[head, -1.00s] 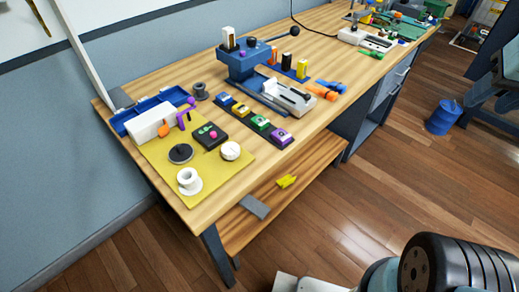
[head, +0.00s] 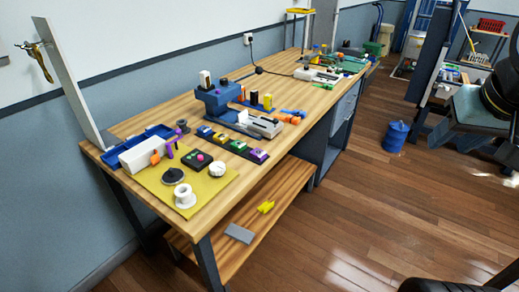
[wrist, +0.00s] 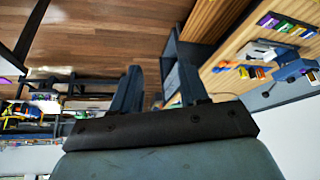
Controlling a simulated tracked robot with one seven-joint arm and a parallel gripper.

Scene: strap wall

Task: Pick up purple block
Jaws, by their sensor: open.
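The purple block (head: 258,155) sits on the bench at the front right end of a dark strip holding several coloured blocks. Green, yellow and blue blocks stand in line behind it. In the wrist view the purple block (wrist: 267,20) appears near the top right, upside down with the bench. My gripper (wrist: 158,74) is open and empty, with its two dark fingers apart. It is away from the bench, and the purple block lies well to the right of the fingers in the wrist view.
A yellow mat (head: 208,187) with a white spool (head: 185,196) and a black disc lies left of the strip. A blue-based device (head: 218,100) and a white tray (head: 265,127) stand behind it. A blue bin (head: 395,136) stands on the open wooden floor.

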